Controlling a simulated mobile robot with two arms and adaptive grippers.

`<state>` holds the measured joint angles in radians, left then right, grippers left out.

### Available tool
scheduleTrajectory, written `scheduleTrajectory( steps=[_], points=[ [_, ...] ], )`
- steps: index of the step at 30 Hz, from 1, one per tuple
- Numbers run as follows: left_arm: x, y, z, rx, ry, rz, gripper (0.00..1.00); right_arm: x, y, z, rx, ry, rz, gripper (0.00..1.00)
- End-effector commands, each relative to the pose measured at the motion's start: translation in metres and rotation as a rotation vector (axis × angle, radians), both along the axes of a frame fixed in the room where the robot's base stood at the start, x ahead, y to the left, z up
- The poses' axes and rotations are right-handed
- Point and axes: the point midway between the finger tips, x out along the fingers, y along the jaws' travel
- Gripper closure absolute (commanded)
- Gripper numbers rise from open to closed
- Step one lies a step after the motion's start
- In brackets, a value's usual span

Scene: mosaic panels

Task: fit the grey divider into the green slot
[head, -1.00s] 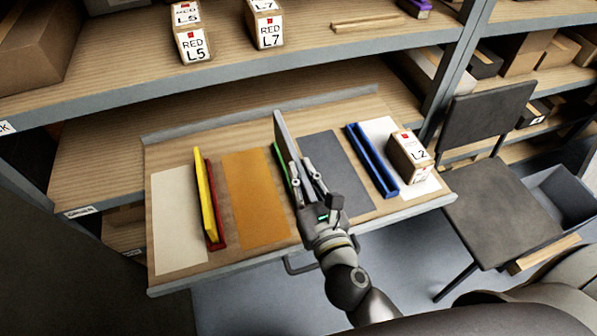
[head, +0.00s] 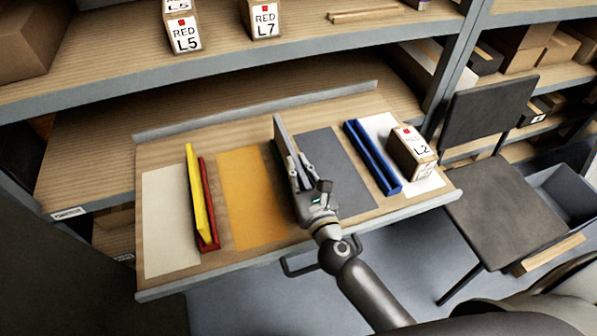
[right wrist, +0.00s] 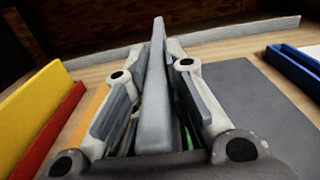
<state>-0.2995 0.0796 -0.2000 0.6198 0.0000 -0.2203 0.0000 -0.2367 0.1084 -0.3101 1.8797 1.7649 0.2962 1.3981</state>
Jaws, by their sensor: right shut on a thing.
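The grey divider (head: 282,132) stands upright on its long edge between the orange panel and the dark grey panel. My right gripper (head: 300,168) is shut on it, one finger on each side, as the right wrist view also shows with the divider (right wrist: 154,100) between the fingers. In the right wrist view a bit of green (right wrist: 187,137) shows low beside the divider. I cannot tell whether the divider's lower edge is inside the slot. My left gripper is not in view.
A yellow divider (head: 196,190) leans in a red slot (head: 209,205) on the left. A blue slot (head: 372,160) and an L2 box (head: 409,155) are on the right. The pull-out board has a raised back lip (head: 250,112). A chair (head: 490,200) stands at right.

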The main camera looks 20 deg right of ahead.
Motion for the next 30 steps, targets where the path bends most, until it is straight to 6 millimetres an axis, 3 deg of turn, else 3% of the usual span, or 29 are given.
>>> scheduleTrajectory(
  steps=[20, 21, 25, 30],
  points=[
    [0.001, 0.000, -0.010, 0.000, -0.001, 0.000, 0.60, 0.000, 0.000, -0.010, 0.000, -0.001, 0.000, 1.00],
    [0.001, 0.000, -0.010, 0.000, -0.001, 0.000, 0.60, 0.000, 0.000, -0.011, 0.000, 0.000, 0.000, 0.83],
    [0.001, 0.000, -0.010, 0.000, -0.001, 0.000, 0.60, 0.000, 0.000, -0.011, 0.000, 0.000, 0.000, 0.67],
    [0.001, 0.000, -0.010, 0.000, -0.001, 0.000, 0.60, 0.000, 0.000, -0.011, 0.000, 0.000, 0.000, 0.64]
  ],
)
